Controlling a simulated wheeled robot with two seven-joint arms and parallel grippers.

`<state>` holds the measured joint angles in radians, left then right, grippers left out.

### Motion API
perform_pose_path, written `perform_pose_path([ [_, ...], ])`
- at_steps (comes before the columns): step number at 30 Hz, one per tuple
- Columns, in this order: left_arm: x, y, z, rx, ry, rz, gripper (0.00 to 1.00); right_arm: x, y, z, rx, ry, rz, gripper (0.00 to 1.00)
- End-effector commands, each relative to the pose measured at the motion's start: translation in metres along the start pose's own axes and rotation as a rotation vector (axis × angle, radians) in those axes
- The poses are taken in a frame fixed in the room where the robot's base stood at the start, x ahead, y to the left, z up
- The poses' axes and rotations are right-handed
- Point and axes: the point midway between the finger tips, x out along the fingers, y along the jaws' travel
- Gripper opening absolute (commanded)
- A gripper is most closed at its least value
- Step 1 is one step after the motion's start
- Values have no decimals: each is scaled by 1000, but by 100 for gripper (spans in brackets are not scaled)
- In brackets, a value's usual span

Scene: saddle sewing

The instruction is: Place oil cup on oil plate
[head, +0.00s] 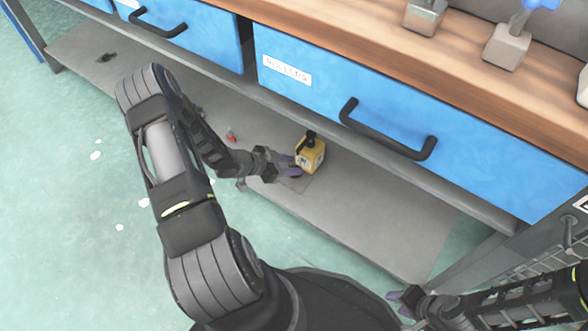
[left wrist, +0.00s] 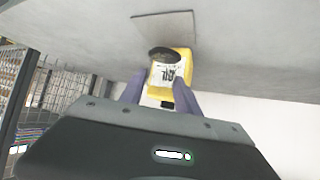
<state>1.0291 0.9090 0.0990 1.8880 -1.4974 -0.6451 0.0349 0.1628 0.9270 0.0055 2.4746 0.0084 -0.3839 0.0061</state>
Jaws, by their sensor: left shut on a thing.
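The oil cup (head: 311,157) is a small yellow can with a white label and a black top. It is at the lower shelf under the blue drawers. My left gripper (head: 290,165) is shut on the oil cup, its purple fingers on either side of it. The cup also shows between the fingers in the left wrist view (left wrist: 174,72). The oil plate (head: 294,183) is a thin grey square on the shelf, beside and partly behind the cup and fingers; it also shows in the left wrist view (left wrist: 164,27). I cannot tell whether the cup touches the plate. My right gripper (head: 406,301) is away at the lower right.
The grey lower shelf (head: 385,215) is mostly clear. A small red item (head: 231,136) lies on it behind my left arm. Blue drawers with black handles (head: 388,130) and a wooden worktop (head: 430,75) overhang it. A wire rack (head: 560,240) stands at the right.

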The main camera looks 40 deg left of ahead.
Motion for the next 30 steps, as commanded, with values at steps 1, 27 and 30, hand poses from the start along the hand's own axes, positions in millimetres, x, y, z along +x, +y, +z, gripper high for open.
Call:
perform_pose_path([
  [1, 6, 0, -3, 1, 3, 1, 0, 3, 1, 0, 0, 1, 0, 36],
  [27, 32, 0, 24, 1, 1, 0, 48, 27, 8, -3, 1, 14, 0, 36],
  [30, 32, 0, 24, 1, 1, 0, 48, 27, 8, -3, 1, 14, 0, 36],
])
